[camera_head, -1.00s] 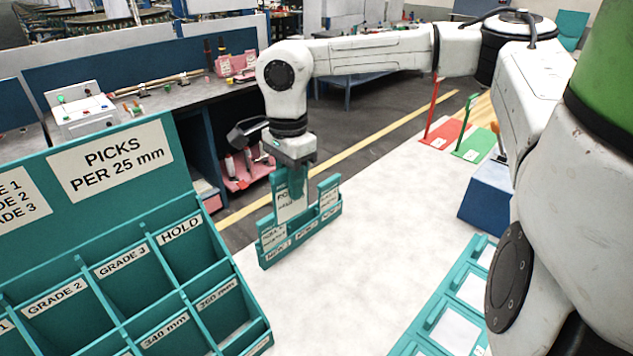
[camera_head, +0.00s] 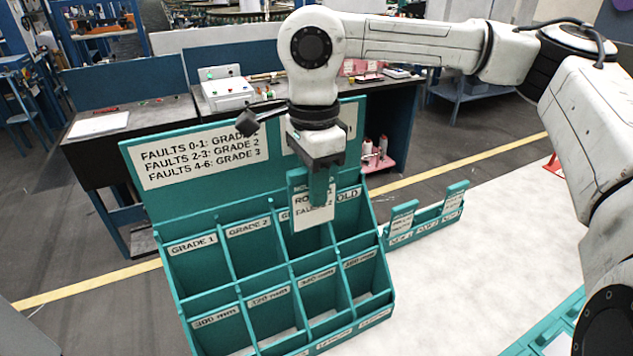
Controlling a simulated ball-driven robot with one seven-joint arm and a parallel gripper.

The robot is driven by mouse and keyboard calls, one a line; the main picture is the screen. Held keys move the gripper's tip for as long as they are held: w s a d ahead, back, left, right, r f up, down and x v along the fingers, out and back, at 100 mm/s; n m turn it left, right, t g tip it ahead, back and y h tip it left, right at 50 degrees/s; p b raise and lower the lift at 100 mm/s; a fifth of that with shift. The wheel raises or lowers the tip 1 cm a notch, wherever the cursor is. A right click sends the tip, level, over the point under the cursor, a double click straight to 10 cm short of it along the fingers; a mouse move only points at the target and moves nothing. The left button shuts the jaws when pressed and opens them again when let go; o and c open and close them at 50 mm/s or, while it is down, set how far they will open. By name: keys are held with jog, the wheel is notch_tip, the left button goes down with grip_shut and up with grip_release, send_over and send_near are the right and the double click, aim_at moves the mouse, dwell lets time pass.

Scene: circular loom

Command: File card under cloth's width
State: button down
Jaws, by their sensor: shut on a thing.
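My gripper (camera_head: 319,188) is shut on a card (camera_head: 313,214), a teal plate with a white printed label, and holds it upright. Its small print is only partly legible. In this view the card overlaps the upper row of the teal sorting rack (camera_head: 175,203), around the Grade 3 slot and left of HOLD. I cannot tell how far in front of the rack it is. The lower row has slots labelled 300 mm (camera_head: 216,316), 320 mm (camera_head: 269,297), 340 mm (camera_head: 317,278) and one more, probably 360 mm (camera_head: 359,258). The card and gripper hide part of the rack's header.
A teal card holder (camera_head: 428,228) with two cards standing in it is right of the rack on the white tabletop (camera_head: 480,270). A teal tray (camera_head: 550,335) lies at the lower right. Dark benches stand behind.

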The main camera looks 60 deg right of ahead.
aim_at(314, 216)
jog(key=shift+f+b, duration=1.3)
jog(key=shift+f, duration=2.05)
jog(key=shift+f+b, duration=1.2)
jog(key=shift+b, duration=0.05)
jog(key=shift+f+b, duration=2.2)
jog(key=shift+b, duration=0.05)
jog(key=c, duration=0.9)
grip_release()
jog(key=shift+c, duration=0.2)
jog(key=shift+r, duration=0.2)
notch_tip(314, 216, up, 11)
jog(key=shift+f+b, duration=0.2)
jog(key=shift+b, duration=0.45)
